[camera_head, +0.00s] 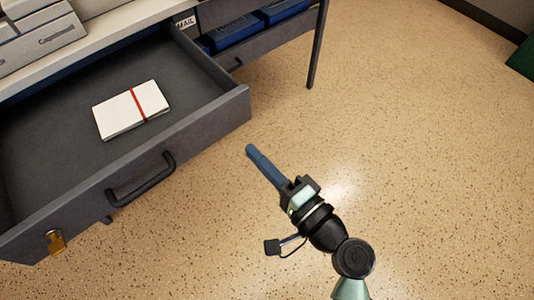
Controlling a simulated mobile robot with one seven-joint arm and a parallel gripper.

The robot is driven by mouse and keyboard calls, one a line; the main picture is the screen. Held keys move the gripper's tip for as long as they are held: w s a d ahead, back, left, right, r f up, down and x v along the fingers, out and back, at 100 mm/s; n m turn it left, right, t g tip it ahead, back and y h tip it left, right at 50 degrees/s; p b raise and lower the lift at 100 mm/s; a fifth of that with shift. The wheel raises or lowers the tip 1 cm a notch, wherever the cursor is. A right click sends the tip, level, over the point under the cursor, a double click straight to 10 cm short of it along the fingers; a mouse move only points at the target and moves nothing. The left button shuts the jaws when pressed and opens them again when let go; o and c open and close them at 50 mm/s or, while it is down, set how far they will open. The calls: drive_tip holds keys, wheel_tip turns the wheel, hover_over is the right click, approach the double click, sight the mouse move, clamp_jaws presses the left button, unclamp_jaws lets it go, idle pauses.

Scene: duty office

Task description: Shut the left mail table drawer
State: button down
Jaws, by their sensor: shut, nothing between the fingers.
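The left mail table drawer (203,118) is pulled far out and stands open. Its dark grey front has a black bar handle (142,181) and a brass-coloured piece (57,241) near its left end. A white bundle (131,110) with a red band lies on the drawer floor. My gripper (251,151) is shut and empty. It is over the floor in the picture, just to the right of the drawer front's right end, and appears apart from it.
The mail table (113,30) has pale boxes (42,40) on top at the left. A right-hand drawer (262,46) holds blue items (234,31) and appears partly open. A table leg (317,50) stands beyond it. The speckled floor (430,150) at the right is clear.

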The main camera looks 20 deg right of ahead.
sight(219, 117)
drive_tip(key=x, duration=0.9)
drive_tip(key=shift+w+b, duration=0.15)
drive_tip(key=shift+b, duration=0.15)
